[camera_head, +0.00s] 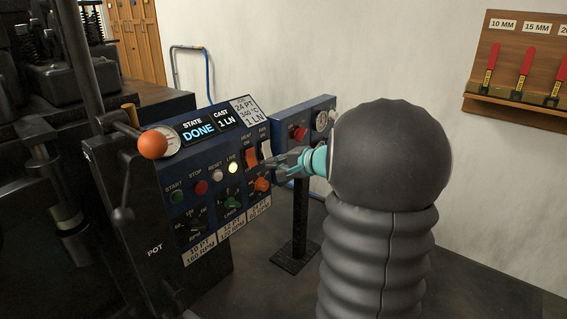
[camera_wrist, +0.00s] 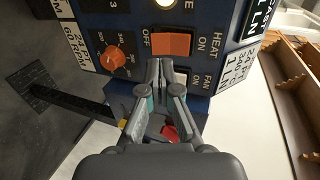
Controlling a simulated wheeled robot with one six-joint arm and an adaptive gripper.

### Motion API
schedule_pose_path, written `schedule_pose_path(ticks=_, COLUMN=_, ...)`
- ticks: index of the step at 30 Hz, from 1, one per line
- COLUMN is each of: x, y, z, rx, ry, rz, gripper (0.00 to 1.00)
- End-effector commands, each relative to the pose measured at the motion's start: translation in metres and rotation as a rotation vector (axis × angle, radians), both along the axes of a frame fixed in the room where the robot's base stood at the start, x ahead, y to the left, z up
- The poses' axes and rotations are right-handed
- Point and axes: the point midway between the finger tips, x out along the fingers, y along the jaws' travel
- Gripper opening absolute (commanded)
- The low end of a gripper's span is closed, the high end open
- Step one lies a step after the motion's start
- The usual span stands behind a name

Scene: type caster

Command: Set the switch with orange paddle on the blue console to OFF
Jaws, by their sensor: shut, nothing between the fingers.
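The blue console (camera_head: 215,118) stands left of centre in the head view. Its switch with the orange paddle (camera_head: 251,158) sits under the HEAT ON label, beside a FAN ON switch. In the wrist view the orange paddle (camera_wrist: 171,44) lies between the HEAT ON label on its right and the OFF label on its left. I cannot tell for sure which way it is tipped. My gripper (camera_head: 268,165) is shut and empty, pointing at the console near the paddle. In the wrist view my gripper's fingertips (camera_wrist: 166,66) are just below the paddle; contact cannot be told.
An orange dial (camera_wrist: 114,58) is near the paddle, and a lit LINE lamp (camera_head: 233,168) is left of it. A lever with an orange ball (camera_head: 152,145) sticks out at the console's left. A smaller panel with a red button (camera_head: 299,133) stands behind my gripper.

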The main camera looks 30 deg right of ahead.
Motion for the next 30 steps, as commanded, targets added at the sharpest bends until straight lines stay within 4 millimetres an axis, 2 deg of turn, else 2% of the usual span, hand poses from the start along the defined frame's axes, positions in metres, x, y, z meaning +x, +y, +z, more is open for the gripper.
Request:
schedule_pose_path(ticks=6, x=0.034, y=0.013, z=-0.013, rx=0.002, ry=0.002, rz=0.002, gripper=0.0)
schedule_pose_path(ticks=12, x=0.053, y=0.02, z=-0.02, rx=0.0, ry=0.0, rz=0.001, gripper=0.0)
schedule_pose_path(ticks=30, x=0.06, y=0.022, z=-0.027, rx=0.002, ry=-0.008, rz=0.0, gripper=0.0)
